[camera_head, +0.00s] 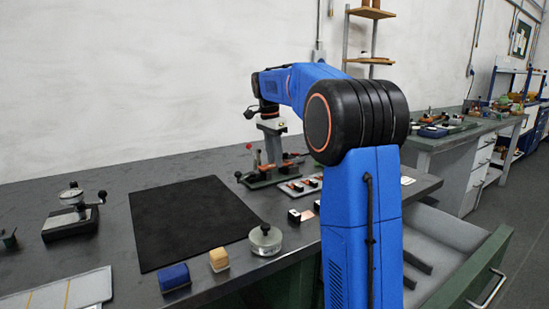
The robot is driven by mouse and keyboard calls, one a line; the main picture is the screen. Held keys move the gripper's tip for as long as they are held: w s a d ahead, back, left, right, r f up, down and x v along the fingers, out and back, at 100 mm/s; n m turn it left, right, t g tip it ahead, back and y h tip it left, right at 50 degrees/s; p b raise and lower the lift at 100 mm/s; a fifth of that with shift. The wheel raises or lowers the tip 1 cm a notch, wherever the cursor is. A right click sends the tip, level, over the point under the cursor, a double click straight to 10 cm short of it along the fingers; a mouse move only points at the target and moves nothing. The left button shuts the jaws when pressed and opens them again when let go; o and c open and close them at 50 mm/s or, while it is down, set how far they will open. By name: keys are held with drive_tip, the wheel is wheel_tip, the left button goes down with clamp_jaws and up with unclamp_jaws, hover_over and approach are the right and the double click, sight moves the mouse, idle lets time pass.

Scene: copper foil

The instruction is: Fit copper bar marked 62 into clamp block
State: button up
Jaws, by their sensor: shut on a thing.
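My gripper (273,152) points down at the back of the bench, over a fixture with a green base (270,180) and red-tipped levers, which seems to be the clamp block. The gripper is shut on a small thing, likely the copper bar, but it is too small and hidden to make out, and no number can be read. I cannot tell whether it touches the fixture. A light tray (291,191) with several small copper-coloured and black pieces lies just right of the fixture. A small black and white block with a copper-coloured face (308,213) sits nearer the front edge.
A black mat (185,220) covers the bench middle. A round metal weight (265,238), a tan block (219,259) and a blue block (174,277) stand along the front. A dial gauge stand (70,218) is at left. An open drawer (450,262) juts out at right.

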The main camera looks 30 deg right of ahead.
drive_tip(key=shift+f, duration=0.55)
idle(1.2)
drive_tip(key=o, duration=0.9)
drive_tip(key=shift+r, duration=0.35)
drive_tip(key=shift+r, duration=1.2)
drive_tip(key=shift+o, duration=0.6)
drive_tip(key=o, duration=0.4)
drive_tip(key=shift+o, duration=0.2)
drive_tip(key=shift+r, duration=0.1)
